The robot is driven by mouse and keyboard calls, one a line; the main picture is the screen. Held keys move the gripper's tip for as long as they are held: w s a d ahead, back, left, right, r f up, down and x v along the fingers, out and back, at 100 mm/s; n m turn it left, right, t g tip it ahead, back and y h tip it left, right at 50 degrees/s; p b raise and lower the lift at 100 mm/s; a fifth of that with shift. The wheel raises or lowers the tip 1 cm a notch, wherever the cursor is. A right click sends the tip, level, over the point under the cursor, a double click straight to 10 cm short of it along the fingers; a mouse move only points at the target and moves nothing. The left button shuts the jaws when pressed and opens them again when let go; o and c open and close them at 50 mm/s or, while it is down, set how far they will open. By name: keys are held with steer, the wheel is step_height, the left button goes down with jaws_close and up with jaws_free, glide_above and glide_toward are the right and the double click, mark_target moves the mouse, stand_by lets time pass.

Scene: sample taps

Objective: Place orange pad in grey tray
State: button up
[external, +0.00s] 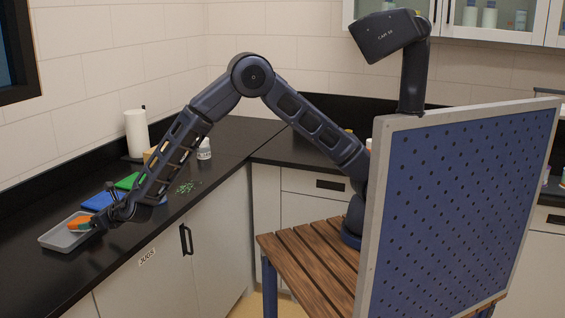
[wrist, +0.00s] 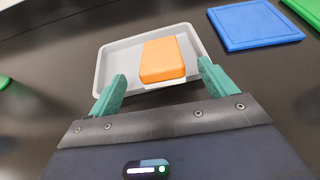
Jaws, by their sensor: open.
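The orange pad (wrist: 163,58) is a rounded block with a pale underside. In the wrist view it lies within the outline of the grey tray (wrist: 114,60), right of the tray's middle. My gripper (wrist: 161,87) is open, with its two green fingers apart at the tray's near side and the pad ahead between them. In the external view the orange pad (external: 79,223) shows at the right part of the grey tray (external: 58,242), next to my gripper (external: 93,224). I cannot tell whether the pad touches the tray floor.
A blue board (wrist: 254,25) lies right of the tray, with a green board (external: 128,181) beyond it. A paper roll (external: 136,133) stands near the wall. Small green pieces (external: 187,187) lie on the dark counter. Dark counter left of the tray is clear in the external view.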

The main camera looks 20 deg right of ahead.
mark_target(82, 219)
steer(key=shift+x, duration=4.15)
steer(key=shift+f, duration=0.2)
steer(key=shift+c, duration=0.4)
steer(key=c, duration=1.1)
steer(key=shift+o, duration=0.2)
steer(key=shift+r, duration=0.1)
